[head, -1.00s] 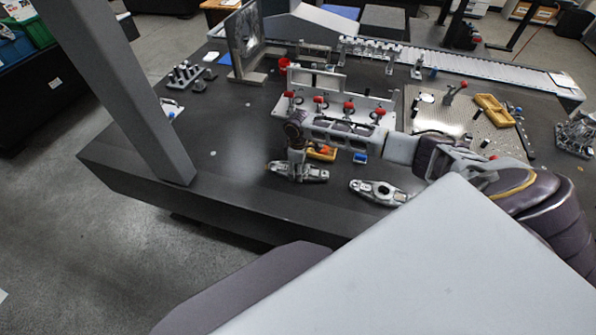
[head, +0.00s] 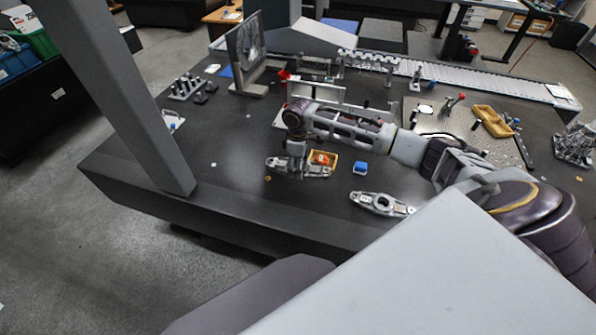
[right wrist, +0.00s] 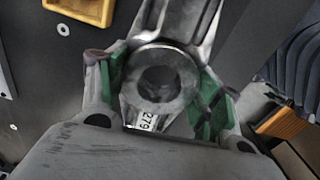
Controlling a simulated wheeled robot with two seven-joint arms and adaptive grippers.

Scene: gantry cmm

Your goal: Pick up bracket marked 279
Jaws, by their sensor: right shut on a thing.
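The bracket marked 279 is a grey metal part with a round boss (right wrist: 160,78) and a long arm. Its white 279 label (right wrist: 146,121) shows at the near end in the right wrist view. In the head view the bracket (head: 314,170) is under my right gripper (head: 297,163), near the front of the dark table. My right gripper is shut on it, with the green finger pads on both sides of the boss. It appears held a little above the table. A second, similar bracket (head: 383,204) lies to the right; its marking is unreadable. My left gripper is not in view.
A fixture frame (head: 317,93) stands behind my right arm, and an upright plate (head: 246,50) farther back. The table front-left is mostly clear.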

